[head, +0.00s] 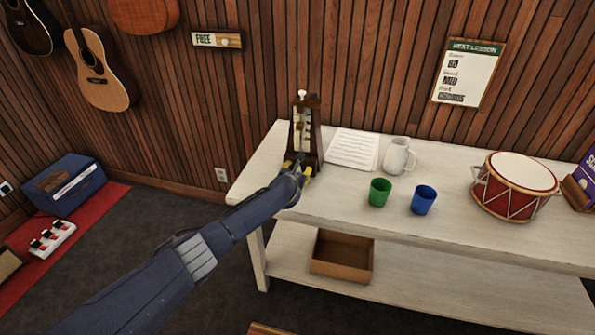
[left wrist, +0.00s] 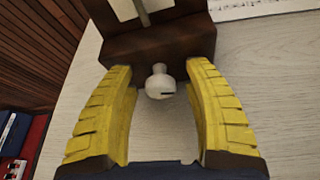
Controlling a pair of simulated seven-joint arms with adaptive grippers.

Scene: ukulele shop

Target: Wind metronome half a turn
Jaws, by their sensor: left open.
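The metronome (head: 304,128) stands upright on the left end of the white table, a dark wooden case with a pale face and a rod. In the left wrist view its dark base (left wrist: 160,46) fills the top middle, and a pale winding key (left wrist: 160,84) with a dark slot sticks out of it. My left gripper (head: 297,168) is at the metronome's front. In the left wrist view its yellow fingers (left wrist: 163,92) are open, one on each side of the key, with gaps showing between. In the head view the key is hidden. My right gripper is not in view.
On the white table (head: 440,190) are a sheet of music (head: 353,150), a white mug (head: 399,156), a green cup (head: 380,192), a blue cup (head: 424,200) and a red drum (head: 515,186). An open brown box (head: 341,256) sits on the lower shelf.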

